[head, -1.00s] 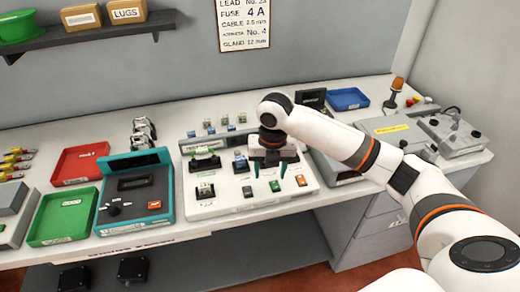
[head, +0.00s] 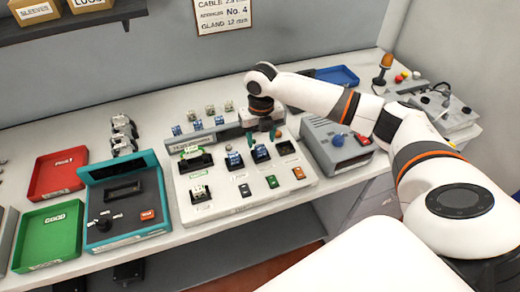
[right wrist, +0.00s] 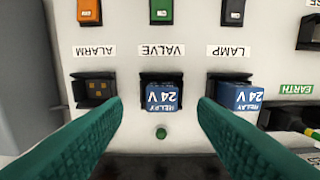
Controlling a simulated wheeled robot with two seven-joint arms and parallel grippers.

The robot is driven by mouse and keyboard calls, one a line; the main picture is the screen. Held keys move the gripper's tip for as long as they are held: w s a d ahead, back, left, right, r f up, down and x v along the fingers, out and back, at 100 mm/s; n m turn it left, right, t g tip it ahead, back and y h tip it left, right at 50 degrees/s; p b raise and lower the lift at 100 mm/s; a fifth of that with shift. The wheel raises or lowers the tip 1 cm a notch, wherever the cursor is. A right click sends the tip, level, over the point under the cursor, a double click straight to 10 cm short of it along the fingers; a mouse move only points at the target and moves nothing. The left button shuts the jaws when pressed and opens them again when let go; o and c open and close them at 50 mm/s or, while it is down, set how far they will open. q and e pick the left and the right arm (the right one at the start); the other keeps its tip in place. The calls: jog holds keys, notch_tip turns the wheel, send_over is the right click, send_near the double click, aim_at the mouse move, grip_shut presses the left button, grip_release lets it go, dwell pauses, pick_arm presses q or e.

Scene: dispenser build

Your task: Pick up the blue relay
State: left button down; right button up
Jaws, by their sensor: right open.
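A blue relay (right wrist: 161,97) marked 24 V sits in the VALVE socket, between my open right fingers (right wrist: 160,120) as seen in the right wrist view. The fingers do not touch it visibly. It also shows in the head view (head: 260,153), just below the right gripper (head: 262,137). A second blue 24 V relay (right wrist: 240,97) sits in the LAMP socket; the right finger partly overlaps that area. The ALARM socket (right wrist: 96,90) is empty. Several more relays, some blue (head: 177,130), stand along the back of the board. My left gripper is not in view.
The white board (head: 215,207) has switches along its front. A teal tester (head: 125,195), a green tray (head: 48,235) and a red tray (head: 58,174) stand left. A grey device (head: 338,150) with a blue knob stands close on the right.

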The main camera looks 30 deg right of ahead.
aim_at(261, 147)
notch_tip(261, 147, down, 4)
jog(key=shift+s+a+r+p, duration=0.1)
jog(key=shift+r+p, duration=0.15)
jog(key=shift+p, duration=0.3)
jog(key=shift+f, duration=0.3)
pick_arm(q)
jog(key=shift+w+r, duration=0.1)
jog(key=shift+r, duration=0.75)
pick_arm(e)
jog(key=c, duration=1)
jog(key=shift+c, duration=0.2)
